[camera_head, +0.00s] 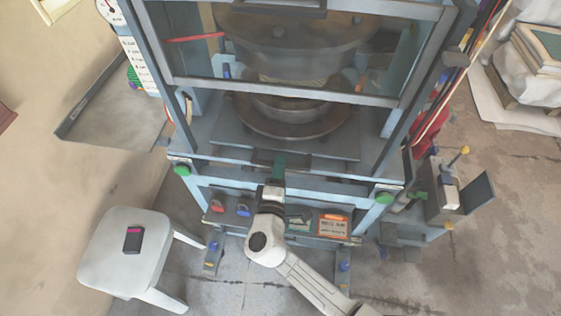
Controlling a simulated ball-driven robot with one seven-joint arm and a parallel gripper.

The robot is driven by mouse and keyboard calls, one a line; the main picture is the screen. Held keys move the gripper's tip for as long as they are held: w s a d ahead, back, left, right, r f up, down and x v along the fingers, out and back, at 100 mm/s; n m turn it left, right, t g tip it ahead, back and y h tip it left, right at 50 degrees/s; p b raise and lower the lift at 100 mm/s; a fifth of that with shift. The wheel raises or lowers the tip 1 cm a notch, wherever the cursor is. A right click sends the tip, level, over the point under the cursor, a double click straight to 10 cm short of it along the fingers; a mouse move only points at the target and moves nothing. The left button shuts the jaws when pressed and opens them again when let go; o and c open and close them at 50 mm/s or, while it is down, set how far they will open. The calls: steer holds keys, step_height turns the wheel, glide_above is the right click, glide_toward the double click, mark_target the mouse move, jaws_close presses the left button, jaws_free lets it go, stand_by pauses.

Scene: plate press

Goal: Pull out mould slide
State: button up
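The press (190,165) is a blue-grey frame in the head camera view. Inside it, a flat slide plate (340,144) carries a round brown mould (285,122) under a large round upper part (300,45). My gripper (279,168) is at the front middle of the press, at the slide's front edge. My arm hides part of the panel below.
A white stool (125,250) with a dark box (132,239) stands at the left. Green buttons (384,198) sit at both front corners. A control box (444,190) stands at the right.

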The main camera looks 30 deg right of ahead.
steer(key=shift+w+d, duration=0.45)
steer(key=shift+w, duration=0.15)
steer(key=shift+c, duration=0.2)
jaws_close()
